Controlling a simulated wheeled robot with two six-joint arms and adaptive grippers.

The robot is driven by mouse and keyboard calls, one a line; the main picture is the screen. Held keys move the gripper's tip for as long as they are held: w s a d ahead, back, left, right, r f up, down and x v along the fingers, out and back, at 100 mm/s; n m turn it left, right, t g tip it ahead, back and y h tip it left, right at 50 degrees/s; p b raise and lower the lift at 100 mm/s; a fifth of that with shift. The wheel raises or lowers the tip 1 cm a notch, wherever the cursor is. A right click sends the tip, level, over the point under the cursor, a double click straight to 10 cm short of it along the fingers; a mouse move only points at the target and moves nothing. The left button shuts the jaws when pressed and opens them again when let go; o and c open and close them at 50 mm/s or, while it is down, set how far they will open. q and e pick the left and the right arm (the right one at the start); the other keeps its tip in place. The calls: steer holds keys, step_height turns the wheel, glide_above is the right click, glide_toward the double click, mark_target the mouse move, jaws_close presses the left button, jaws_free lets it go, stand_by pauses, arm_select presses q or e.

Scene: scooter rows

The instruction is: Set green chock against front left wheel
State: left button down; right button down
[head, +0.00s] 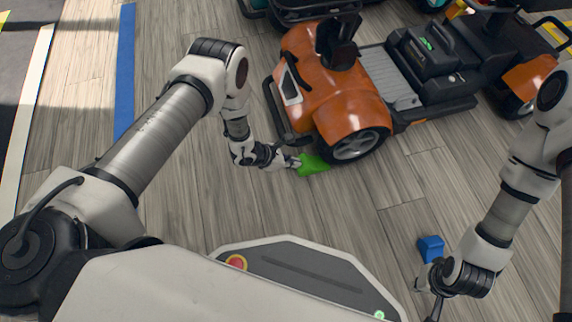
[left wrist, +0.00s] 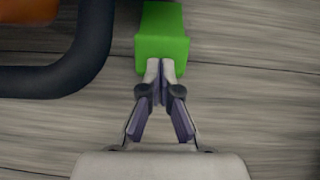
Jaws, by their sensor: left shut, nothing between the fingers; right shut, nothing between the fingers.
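The green chock (head: 313,165) lies on the floor beside the front wheel (head: 357,146) of the orange scooter (head: 340,100). A narrow end of it seems close to the tyre, but I cannot tell whether they touch. My left gripper (head: 297,163) is shut and empty, with its fingertips at the chock's near end. In the left wrist view the chock (left wrist: 162,40) is straight ahead of the shut fingertips (left wrist: 161,68), touching or almost touching them. My right gripper (head: 430,291) is shut and empty, low at the right, near a blue chock (head: 431,248).
The scooter's dark front bumper (left wrist: 75,60) curves just left of the chock in the left wrist view. Another dark vehicle (head: 300,10) stands behind the orange scooter. A blue floor line (head: 125,70) runs at the left.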

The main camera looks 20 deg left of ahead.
mark_target(305, 159)
arm_select(q)
steer(key=shift+d, duration=0.1)
steer(key=w+d, duration=0.2)
steer(key=d, duration=0.1)
steer(key=shift+w, duration=0.1)
arm_select(e)
steer(key=shift+f, duration=0.1)
arm_select(q)
steer(key=shift+a, duration=0.15)
